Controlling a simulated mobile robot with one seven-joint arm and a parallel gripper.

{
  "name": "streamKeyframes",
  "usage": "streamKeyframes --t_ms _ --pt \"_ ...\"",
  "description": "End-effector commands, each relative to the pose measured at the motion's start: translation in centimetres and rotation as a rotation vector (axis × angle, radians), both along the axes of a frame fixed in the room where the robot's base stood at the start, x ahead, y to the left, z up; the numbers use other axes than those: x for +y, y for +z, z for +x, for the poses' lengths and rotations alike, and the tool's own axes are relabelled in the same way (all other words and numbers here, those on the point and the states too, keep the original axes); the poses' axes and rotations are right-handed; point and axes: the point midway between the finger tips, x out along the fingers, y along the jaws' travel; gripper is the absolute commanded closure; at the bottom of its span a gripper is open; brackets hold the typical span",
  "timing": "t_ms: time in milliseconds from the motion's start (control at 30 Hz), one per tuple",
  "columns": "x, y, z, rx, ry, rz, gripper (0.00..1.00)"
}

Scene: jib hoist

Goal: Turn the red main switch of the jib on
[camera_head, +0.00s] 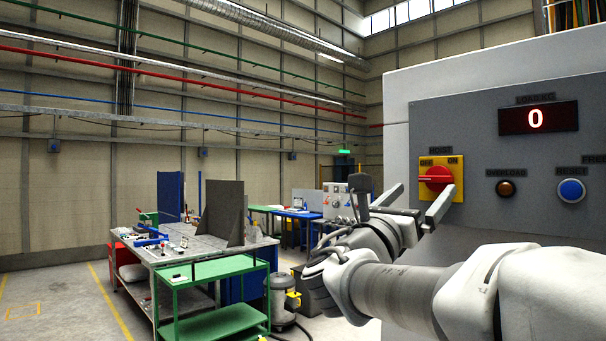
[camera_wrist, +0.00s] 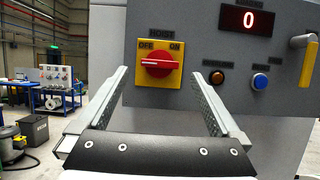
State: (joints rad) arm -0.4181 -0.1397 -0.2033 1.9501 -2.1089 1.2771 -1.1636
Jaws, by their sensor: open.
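The red main switch (camera_head: 436,179) is a rotary knob on a yellow plate (camera_head: 455,194) marked OFF at the left and ON at the right, under the label HOIST. It sits on the grey control panel (camera_head: 470,140). In the wrist view the red knob (camera_wrist: 159,65) lies roughly level, its white mark toward the left, OFF side. My gripper (camera_head: 415,197) is open and empty in front of the panel. In the wrist view my gripper (camera_wrist: 162,85) has its fingers spread either side of the switch plate, apart from the knob.
Right of the switch are a dark overload lamp (camera_head: 505,188), a blue reset button (camera_head: 571,190) and a display (camera_head: 538,118) reading 0. A yellow handle (camera_wrist: 303,55) stands at the panel's right. A green cart (camera_head: 215,270) and a workbench (camera_head: 190,245) stand at the left.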

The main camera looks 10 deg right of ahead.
Motion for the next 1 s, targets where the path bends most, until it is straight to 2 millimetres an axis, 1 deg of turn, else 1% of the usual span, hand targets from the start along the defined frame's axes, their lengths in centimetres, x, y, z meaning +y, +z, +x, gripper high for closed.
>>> streamKeyframes --t_ms 33,100,300,467,700,767,800,967,1000 --pt "-0.8 0.7 0.6 0.0 -0.003 0.0 0.0" --pt "-1.8 1.1 1.4 0.0 -0.004 0.0 0.0" --pt "-3.7 2.0 2.8 0.001 -0.002 0.001 0.0" --pt "-4.2 2.2 3.3 0.0 -0.001 0.001 0.0" --pt "-4.2 2.2 3.3 0.0 -0.001 0.002 0.0" --pt "-4.2 2.2 3.3 0.0 -0.001 0.002 0.09" --pt "-4.2 2.2 3.3 0.0 -0.001 0.002 0.16" --pt "-4.2 2.2 3.3 0.0 -0.001 0.002 0.45" --pt "-4.2 2.2 3.3 0.0 -0.001 0.002 0.52"
